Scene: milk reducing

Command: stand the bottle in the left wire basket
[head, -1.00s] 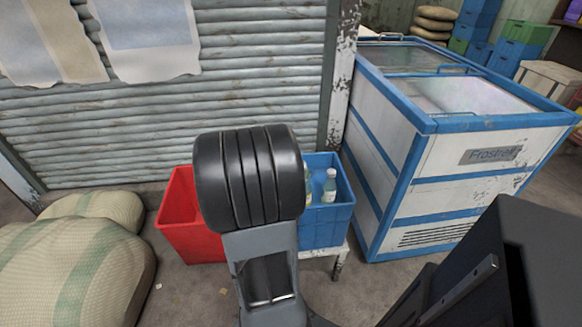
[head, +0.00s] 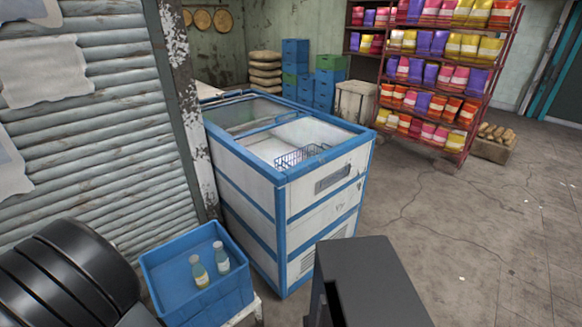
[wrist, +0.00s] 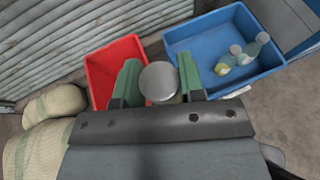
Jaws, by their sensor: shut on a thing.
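My gripper (wrist: 159,72) has its two green fingers closed on either side of a bottle (wrist: 158,84). The wrist view looks down on the bottle's round silver cap; most of its body is hidden below. A blue wire basket (head: 292,159) shows inside the near right part of the blue-and-white freezer (head: 262,185). Another blue wire edge (head: 287,118) shows farther back, but I cannot tell whether it is a second basket. The left wire basket cannot be made out for certain. My gripper is above the floor crates, away from the freezer.
A blue crate (head: 165,297) holding two bottles (head: 200,273) stands left of the freezer. A red crate (wrist: 103,70) is beside it in the wrist view, near stuffed sacks (wrist: 55,103). A snack shelf (head: 440,75) stands behind.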

